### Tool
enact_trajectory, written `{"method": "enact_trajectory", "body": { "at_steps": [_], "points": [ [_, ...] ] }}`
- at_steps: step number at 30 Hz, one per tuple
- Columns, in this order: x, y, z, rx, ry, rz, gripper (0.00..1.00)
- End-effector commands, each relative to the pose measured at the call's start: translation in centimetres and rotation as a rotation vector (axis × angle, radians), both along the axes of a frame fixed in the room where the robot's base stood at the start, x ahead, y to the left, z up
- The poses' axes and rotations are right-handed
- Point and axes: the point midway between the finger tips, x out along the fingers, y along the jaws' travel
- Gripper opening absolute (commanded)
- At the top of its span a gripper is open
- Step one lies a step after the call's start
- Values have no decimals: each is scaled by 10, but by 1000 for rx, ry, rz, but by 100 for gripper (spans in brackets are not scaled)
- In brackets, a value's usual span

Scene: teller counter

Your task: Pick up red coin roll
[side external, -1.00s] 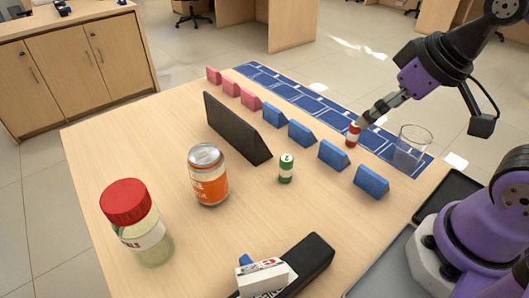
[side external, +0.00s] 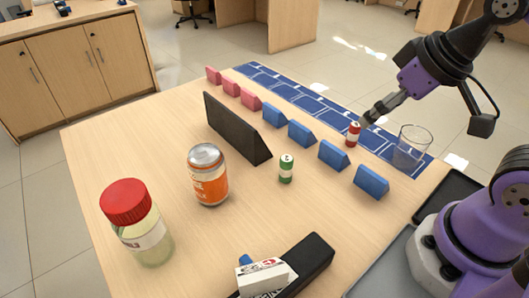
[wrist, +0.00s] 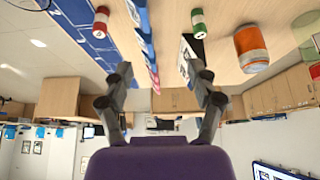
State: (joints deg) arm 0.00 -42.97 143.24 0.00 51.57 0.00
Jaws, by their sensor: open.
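The red coin roll (side external: 353,133) stands upright by the blue grid strip, left of the clear glass. It also shows at the upper left of the wrist view (wrist: 100,22), outside the left finger. My gripper (side external: 368,117) appears just above and right of the roll in the side view, and it is empty. In the wrist view my gripper (wrist: 162,85) has its two fingers spread wide, with nothing between them. A green coin roll (side external: 286,168) stands on the table among the other items. I cannot tell the exact gap between fingertips and red roll.
A clear glass (side external: 411,147) stands close to the right of the red roll. Blue wedges (side external: 333,155) and pink wedges (side external: 231,86) form a row. A black wedge (side external: 236,128), an orange can (side external: 208,176) and a red-lidded jar (side external: 142,225) stand further left.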

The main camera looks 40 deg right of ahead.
Motion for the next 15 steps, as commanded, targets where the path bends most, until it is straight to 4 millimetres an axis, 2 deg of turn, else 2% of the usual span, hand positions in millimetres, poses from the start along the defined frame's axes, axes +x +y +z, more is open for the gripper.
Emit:
{"method": "enact_trajectory", "body": {
  "at_steps": [11, 15],
  "points": [
    [0, 0, -1, 1, 3, -4, 66],
    [5, 0, -14, 24, 56, -98, 66]
  ]
}}
